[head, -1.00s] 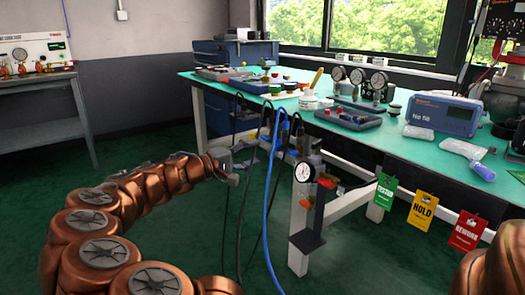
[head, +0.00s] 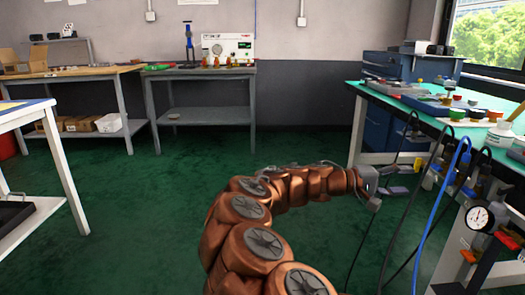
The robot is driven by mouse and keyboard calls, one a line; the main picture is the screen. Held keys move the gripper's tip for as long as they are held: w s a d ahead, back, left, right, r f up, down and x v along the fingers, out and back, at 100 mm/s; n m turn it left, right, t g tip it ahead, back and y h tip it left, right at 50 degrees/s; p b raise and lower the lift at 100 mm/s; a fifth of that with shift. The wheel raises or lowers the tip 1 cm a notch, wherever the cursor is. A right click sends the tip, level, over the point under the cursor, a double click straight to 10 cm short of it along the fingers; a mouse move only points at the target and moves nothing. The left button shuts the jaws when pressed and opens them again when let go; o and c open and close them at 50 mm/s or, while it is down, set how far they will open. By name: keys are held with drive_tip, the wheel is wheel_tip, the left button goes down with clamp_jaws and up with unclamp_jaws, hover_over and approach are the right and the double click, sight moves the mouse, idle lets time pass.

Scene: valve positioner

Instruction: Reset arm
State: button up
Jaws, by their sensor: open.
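My copper-coloured segmented arm (head: 252,215) rises from the bottom middle of the head view and bends to the right. At its end, my grey gripper (head: 408,178) is open, with its two fingers apart and pointing right. I see nothing between the fingers. It is in front of the left end of the green-topped workbench (head: 385,91), below the level of the top. Whether it touches the hanging cables beside it I cannot tell.
Black cables and a blue cable (head: 440,195) hang from the workbench, close to my gripper. A round gauge (head: 481,217) is at the right edge. A grey side table (head: 200,115) with a test unit (head: 228,48) stands at the back wall. The green floor (head: 160,200) is open at left.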

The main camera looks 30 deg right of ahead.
drive_tip(key=s+a+r+m+t+y+p, duration=0.1)
drive_tip(key=s+a+r+y+p, duration=0.2)
drive_tip(key=a+r+p, duration=0.35)
drive_tip(key=s+a+r+m+t+y+p, duration=0.1)
drive_tip(key=s+a+r+y+p, duration=0.2)
drive_tip(key=r+p, duration=0.65)
drive_tip(key=s+a+r+n+t+y+p, duration=0.1)
drive_tip(key=s+a+r+n+y+p, duration=0.1)
drive_tip(key=a+p, duration=0.8)
drive_tip(key=s+a+r+n+t+y+p, duration=0.2)
drive_tip(key=a+r+p, duration=0.4)
drive_tip(key=a+p, duration=0.4)
drive_tip(key=s+a+r+n+t+y+p, duration=0.2)
drive_tip(key=a+p, duration=0.8)
drive_tip(key=a, duration=0.5)
wheel_tip(320, 180, up, 3)
drive_tip(key=s+n+y, duration=0.1)
drive_tip(key=n+y, duration=0.1)
drive_tip(key=y, duration=0.1)
drive_tip(key=shift+y, duration=0.3)
